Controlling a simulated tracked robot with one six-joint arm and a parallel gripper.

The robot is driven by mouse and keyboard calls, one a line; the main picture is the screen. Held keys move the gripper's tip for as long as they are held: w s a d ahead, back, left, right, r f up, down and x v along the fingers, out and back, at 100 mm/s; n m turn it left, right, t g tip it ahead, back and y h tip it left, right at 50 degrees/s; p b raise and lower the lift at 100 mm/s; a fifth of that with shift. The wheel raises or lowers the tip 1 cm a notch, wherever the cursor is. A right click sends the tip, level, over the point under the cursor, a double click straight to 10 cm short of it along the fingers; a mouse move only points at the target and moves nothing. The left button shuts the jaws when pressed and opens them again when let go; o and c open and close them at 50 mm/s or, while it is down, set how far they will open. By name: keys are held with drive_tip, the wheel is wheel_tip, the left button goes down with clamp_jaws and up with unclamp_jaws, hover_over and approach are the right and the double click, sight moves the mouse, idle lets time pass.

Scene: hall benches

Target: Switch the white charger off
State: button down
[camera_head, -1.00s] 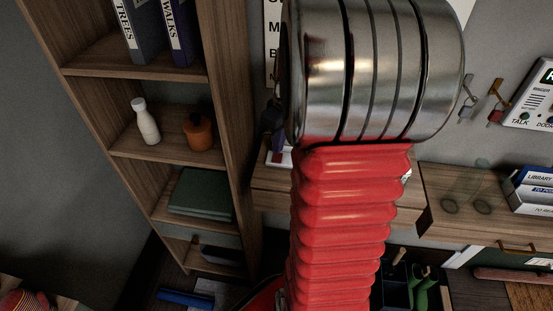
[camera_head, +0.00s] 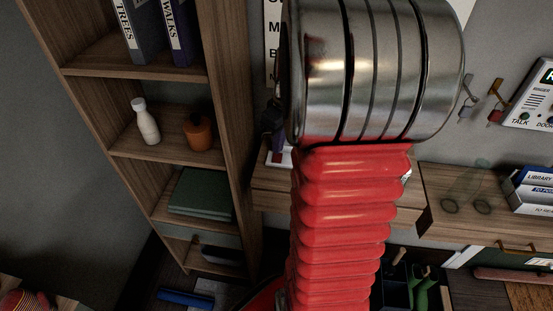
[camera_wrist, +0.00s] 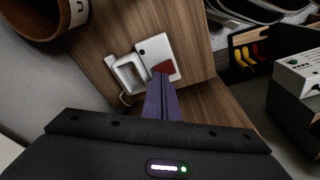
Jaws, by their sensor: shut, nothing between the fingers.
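A white charger plate (camera_wrist: 154,50) with a dark dot and a red rocker switch (camera_wrist: 166,68) lies on a wooden surface in the wrist view. A white block-shaped piece with a cord (camera_wrist: 127,74) sits directly left of it. My gripper (camera_wrist: 160,77) has its purple fingers together and empty. The fingertips are at the lower edge of the plate, close beside the red rocker and overlapping it in the picture. I cannot tell whether they touch it. In the head view my gripper (camera_head: 277,143) is mostly hidden behind my arm, above a white object (camera_head: 279,159).
A tall wooden shelf unit (camera_head: 230,120) with binders, a white bottle (camera_head: 146,121) and an orange pot (camera_head: 198,133) stands left. A brown round container (camera_wrist: 36,18) is near the charger. A grey box with controls (camera_wrist: 298,75) is at the right of the wrist view.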

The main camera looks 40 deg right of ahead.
sight(278, 156)
drive_tip(key=shift+f, duration=0.9)
idle(0.9)
drive_tip(key=shift+r, duration=0.1)
wheel_tip(278, 156, up, 7)
idle(1.2)
idle(0.5)
